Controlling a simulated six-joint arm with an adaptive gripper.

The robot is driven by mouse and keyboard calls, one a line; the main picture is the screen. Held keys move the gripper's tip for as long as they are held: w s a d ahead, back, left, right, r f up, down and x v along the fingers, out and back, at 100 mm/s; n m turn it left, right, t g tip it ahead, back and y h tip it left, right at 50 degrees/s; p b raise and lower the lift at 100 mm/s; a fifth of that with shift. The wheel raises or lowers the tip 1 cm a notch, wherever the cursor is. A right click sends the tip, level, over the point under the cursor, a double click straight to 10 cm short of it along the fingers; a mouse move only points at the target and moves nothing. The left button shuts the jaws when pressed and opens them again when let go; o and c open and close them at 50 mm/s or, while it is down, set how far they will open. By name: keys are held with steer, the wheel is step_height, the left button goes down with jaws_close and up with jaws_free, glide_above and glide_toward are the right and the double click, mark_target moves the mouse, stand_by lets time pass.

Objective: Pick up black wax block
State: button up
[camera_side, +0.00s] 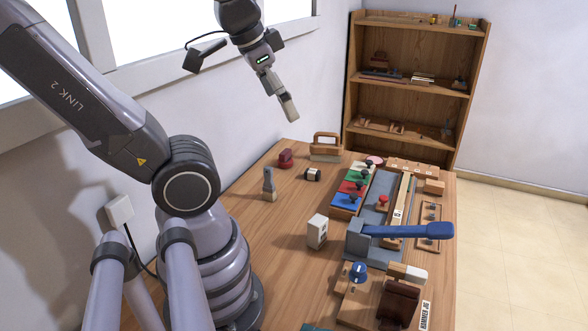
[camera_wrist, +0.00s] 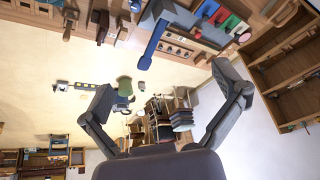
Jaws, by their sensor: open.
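I cannot pick out a clear black wax block in either view. A small dark-and-cream piece (camera_side: 312,174) lies on the table's far left part in the side view, too small to identify. A dark brown block (camera_side: 398,303) stands at the near right end of the table. My gripper (camera_side: 288,107) hangs in the air above the far left of the table, touching nothing. In the wrist view its two fingers (camera_wrist: 168,80) are spread wide with nothing between them.
Coloured keys (camera_side: 353,190), a blue lever (camera_side: 412,231) and a white box (camera_side: 317,232) stand on the wooden table (camera_side: 240,225). A red piece (camera_side: 285,158), a grey upright piece (camera_side: 268,184) and a handled wooden block (camera_side: 325,148) stand far left. A shelf (camera_side: 412,97) stands behind.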

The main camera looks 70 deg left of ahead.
mark_target(313, 173)
steer(key=w+a+f+m+g+y, duration=0.3)
steer(key=w+a+f+y, duration=0.1)
steer(key=a, duration=0.4)
steer(key=w+a+f+m+g+y, duration=0.2)
steer(key=w+a+f+m+y, duration=0.15)
steer(key=a, duration=0.35)
steer(key=w+a+f+m+g+y, duration=0.3)
steer(key=w+a+f+y, duration=0.15)
steer(key=a, duration=0.35)
steer(key=w+a+f+m+t, duration=0.1)
steer(key=w+f+m+t, duration=0.1)
steer(key=f+m, duration=0.2)
steer(key=w+a+f+m+t, duration=0.1)
steer(key=w+f+m+t, duration=0.1)
steer(key=f, duration=0.9)
steer(key=w+a+f+m+t, duration=0.1)
steer(key=w+f+m+t, duration=0.2)
steer(key=f+m, duration=0.2)
step_height(313, 173, down, 4)
steer(key=shift+r+m, duration=0.25)
steer(key=shift+m, duration=0.1)
steer(key=x, duration=0.8)
steer(key=shift+w+f, duration=0.1)
steer(key=x, duration=0.5)
steer(key=shift+w+a, duration=0.3)
steer(key=c, duration=1.2)
steer(key=shift+r, duration=0.25)
steer(key=shift+c, duration=0.2)
